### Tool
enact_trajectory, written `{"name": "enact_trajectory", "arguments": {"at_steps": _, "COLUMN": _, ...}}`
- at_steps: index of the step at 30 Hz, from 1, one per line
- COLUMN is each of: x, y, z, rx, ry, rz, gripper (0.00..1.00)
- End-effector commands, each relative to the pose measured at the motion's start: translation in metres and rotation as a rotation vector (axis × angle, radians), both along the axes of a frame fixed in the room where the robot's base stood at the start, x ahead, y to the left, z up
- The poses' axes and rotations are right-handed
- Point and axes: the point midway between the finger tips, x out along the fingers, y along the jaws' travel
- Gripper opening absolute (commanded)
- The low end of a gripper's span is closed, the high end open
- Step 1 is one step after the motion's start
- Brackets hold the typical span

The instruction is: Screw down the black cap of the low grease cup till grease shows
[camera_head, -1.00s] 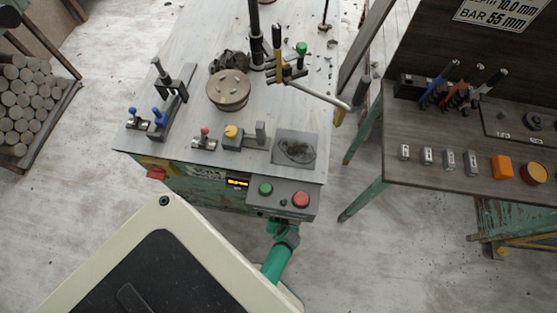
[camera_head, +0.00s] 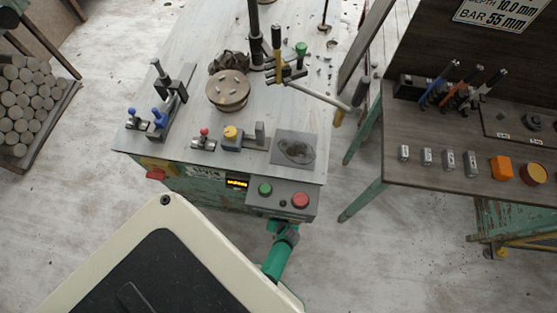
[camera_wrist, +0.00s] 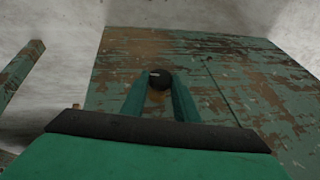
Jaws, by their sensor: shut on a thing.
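The black cap (camera_wrist: 160,79) of the low grease cup shows in the wrist view, against the worn green side panel of the machine (camera_wrist: 215,65). It is round and dark with a small pale mark on its upper left. My gripper (camera_wrist: 160,88) is shut on the cap, one green finger on each side. A brownish-orange patch (camera_wrist: 157,96) lies just below the cap between the fingers; I cannot tell whether it is grease or rust. In the head view my green arm (camera_head: 280,258) reaches under the front control box, and the cap and fingertips are hidden there.
A control box (camera_head: 283,198) with green and red buttons overhangs my arm. The machine's pale top (camera_head: 215,60) carries clamps and a round brown block. A side bench (camera_head: 420,165) stands at the right. A green leg (camera_wrist: 18,70) stands left in the wrist view.

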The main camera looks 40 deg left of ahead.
Motion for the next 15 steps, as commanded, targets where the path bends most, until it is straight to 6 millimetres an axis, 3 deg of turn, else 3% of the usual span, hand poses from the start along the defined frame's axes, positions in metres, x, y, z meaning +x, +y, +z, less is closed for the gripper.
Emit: {"name": "enact_trajectory", "arguments": {"at_steps": 15, "x": 0.0040, "y": -0.0049, "z": -0.0020, "rx": 0.172, "ry": 0.106, "rz": -0.001, "gripper": 0.05}}
